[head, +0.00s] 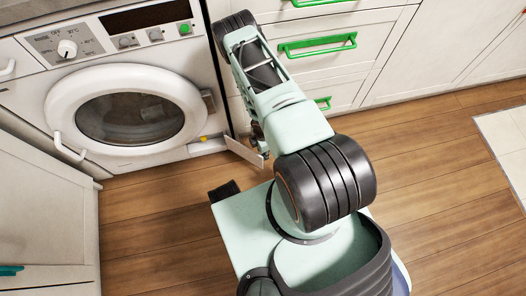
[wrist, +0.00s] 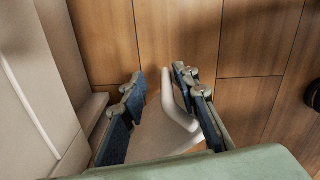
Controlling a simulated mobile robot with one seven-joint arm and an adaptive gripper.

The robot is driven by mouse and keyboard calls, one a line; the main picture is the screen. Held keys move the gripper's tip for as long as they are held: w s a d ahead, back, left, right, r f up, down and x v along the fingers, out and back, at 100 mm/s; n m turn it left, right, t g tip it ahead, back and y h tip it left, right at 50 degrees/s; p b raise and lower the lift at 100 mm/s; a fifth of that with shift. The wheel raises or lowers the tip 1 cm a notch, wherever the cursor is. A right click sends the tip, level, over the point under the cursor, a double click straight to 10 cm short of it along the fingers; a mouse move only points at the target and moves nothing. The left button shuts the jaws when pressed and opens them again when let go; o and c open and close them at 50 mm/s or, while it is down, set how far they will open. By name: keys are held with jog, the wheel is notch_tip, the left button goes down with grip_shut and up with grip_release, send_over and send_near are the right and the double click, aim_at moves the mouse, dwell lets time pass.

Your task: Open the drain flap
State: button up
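The drain flap (head: 245,152) is a pale panel at the lower right of the white dryer (head: 60,95). It stands swung out from the dryer front, over the floor. My gripper (wrist: 159,76) is at the flap, and in the head view it is mostly hidden behind my arm. In the wrist view its two fingers are apart. A pale curved piece (wrist: 172,125), apparently the flap, lies between them, nearer the right finger. I cannot tell whether they touch. A small yellow part (head: 204,139) shows at the dryer's bottom edge beside the flap.
The round dryer door (head: 80,105) is shut. White drawers with green handles (head: 318,44) stand right of the dryer. A white cabinet (head: 45,215) stands at the left. The wooden floor (head: 430,160) is clear at the right.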

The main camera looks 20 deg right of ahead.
jog(key=shift+s+d, duration=0.1)
dwell(0.3)
jog(key=shift+r, duration=0.2)
notch_tip(320, 180, up, 12)
jog(key=shift+f, duration=0.25)
dwell(0.6)
